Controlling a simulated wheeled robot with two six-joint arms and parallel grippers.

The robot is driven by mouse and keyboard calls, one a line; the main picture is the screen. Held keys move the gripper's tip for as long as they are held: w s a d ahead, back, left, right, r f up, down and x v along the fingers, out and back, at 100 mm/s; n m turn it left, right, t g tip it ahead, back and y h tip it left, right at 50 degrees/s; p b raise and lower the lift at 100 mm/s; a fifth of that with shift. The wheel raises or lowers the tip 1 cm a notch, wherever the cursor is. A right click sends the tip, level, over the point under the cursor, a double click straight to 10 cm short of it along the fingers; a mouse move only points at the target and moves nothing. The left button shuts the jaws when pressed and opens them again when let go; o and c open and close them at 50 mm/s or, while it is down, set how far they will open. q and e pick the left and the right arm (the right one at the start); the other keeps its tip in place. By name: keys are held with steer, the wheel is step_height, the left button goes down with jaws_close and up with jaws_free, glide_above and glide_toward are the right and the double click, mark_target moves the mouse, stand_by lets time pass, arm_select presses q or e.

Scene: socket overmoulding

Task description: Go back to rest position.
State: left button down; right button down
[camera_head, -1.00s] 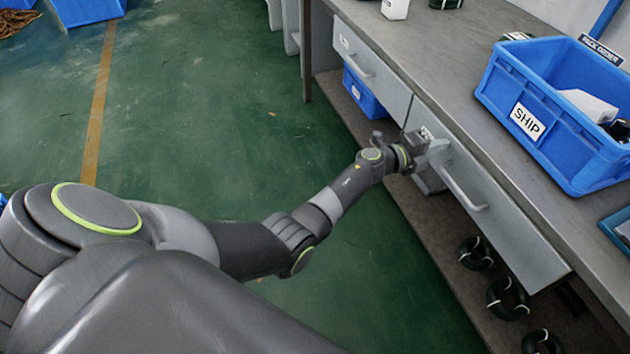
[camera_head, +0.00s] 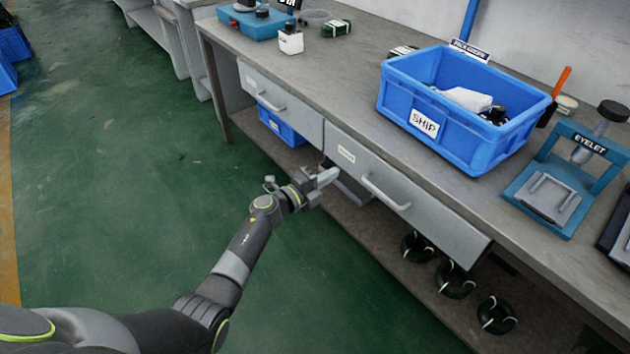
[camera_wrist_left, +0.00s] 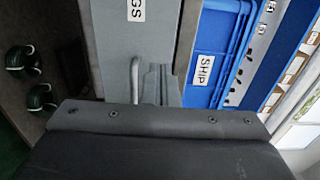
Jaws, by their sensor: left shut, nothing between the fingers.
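My left gripper (camera_head: 327,177) is shut and empty in the head view, held in front of the workbench, near the lower left corner of the right-hand drawer (camera_head: 440,216). In the left wrist view its closed fingers (camera_wrist_left: 160,85) point toward the grey drawer front, beside the drawer's handle (camera_wrist_left: 134,80). I cannot tell whether the fingers touch the drawer. My left arm reaches in from the lower left of the head view. My right gripper is in neither view.
The workbench (camera_head: 340,85) carries a blue SHIP bin (camera_head: 468,150) and a blue EYELET press (camera_head: 577,175). A second drawer (camera_head: 300,110) is to the left. A blue box (camera_head: 282,128) and several dark coils (camera_head: 455,280) sit on the lower shelf. Green floor (camera_head: 110,180) is clear at left.

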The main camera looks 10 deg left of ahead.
arm_select(q)
steer(key=shift+p+v, duration=0.3)
steer(key=shift+v, duration=1.95)
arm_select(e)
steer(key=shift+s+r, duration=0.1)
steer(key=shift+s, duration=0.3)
